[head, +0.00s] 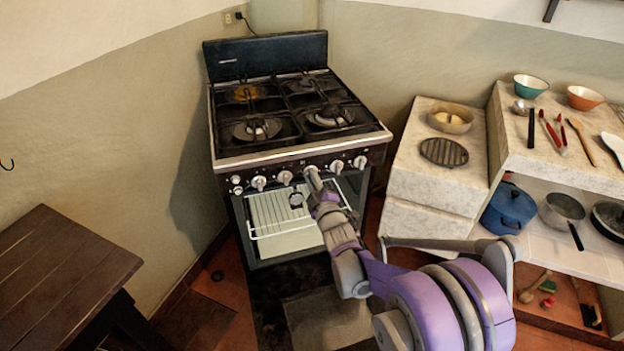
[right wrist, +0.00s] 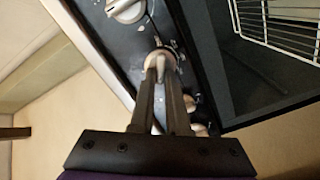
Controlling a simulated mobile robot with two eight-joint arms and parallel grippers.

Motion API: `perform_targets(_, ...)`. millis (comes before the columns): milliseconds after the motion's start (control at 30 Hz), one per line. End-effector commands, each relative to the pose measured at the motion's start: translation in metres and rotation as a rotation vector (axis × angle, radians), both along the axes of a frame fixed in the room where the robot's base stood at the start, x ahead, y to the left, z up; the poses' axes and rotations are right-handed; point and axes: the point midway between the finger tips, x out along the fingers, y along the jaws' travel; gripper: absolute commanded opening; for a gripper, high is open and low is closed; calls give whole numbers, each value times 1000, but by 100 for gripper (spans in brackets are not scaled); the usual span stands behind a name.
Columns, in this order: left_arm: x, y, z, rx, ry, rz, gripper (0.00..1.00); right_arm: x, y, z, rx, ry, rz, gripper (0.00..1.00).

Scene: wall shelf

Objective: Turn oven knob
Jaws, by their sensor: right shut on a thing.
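The stove with its oven (head: 300,150) stands against the wall in the head view, with a row of pale knobs along its dark front panel. My right gripper (head: 312,172) is at the middle of this row. In the right wrist view its two dark fingers (right wrist: 160,75) are shut on an oven knob (right wrist: 158,62), whose pale end shows between the tips. Another knob (right wrist: 126,9) is beyond it, and further knobs are partly hidden by the right finger. In the head view the gripper mostly hides the held knob. My left gripper is not in view.
The oven front below the panel shows a pale rack (head: 282,222). A stone counter (head: 415,183) with a pan and a grill plate stands to the right. A dark wooden table (head: 60,270) is at the lower left.

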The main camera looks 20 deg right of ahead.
Motion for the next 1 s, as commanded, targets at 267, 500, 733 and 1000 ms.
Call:
perform_targets(267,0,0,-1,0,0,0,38,0,0,-1,-38,6,0,0)
perform_targets(500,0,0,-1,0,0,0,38,0,0,-1,-40,7,0,0)
perform_targets(733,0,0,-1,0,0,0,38,0,0,-1,-39,7,0,35)
perform_targets(1000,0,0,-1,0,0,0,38,0,0,0,-40,6,1,44)
